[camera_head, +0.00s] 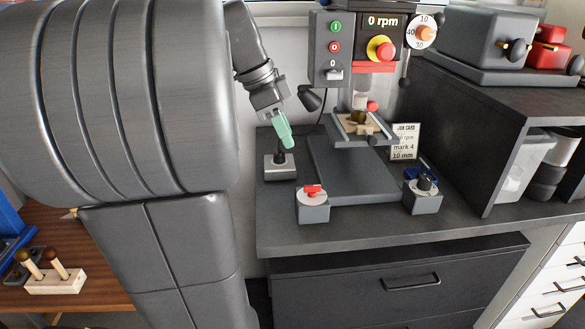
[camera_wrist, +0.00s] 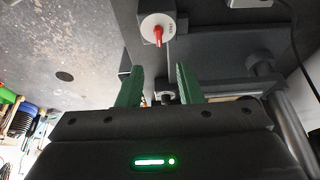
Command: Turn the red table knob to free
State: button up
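The red table knob (camera_head: 313,191) sits on a white round dial on top of a small grey block at the bench's front left. In the wrist view the red knob (camera_wrist: 157,35) lies ahead of the fingertips, and its lever points down in the picture. Small lettering on the dial seems to read FREE, to the right of the knob. My gripper (camera_head: 286,141) is up and left of the knob in the head view, apart from it. In the wrist view my gripper (camera_wrist: 157,75) shows two green fingers spread apart with nothing held.
A black-knobbed block (camera_head: 280,167) stands just below my gripper. The drill press base (camera_head: 355,172) lies right of the red knob, with its table and vise (camera_head: 362,124) above. A dark shelf (camera_head: 490,110) borders the right.

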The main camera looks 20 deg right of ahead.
aim_at(311, 186)
jog(key=b+x, duration=0.1)
jog(key=x, duration=1.2)
jog(key=shift+s+f, duration=0.15)
jog(key=shift+s, duration=0.05)
grip_shut()
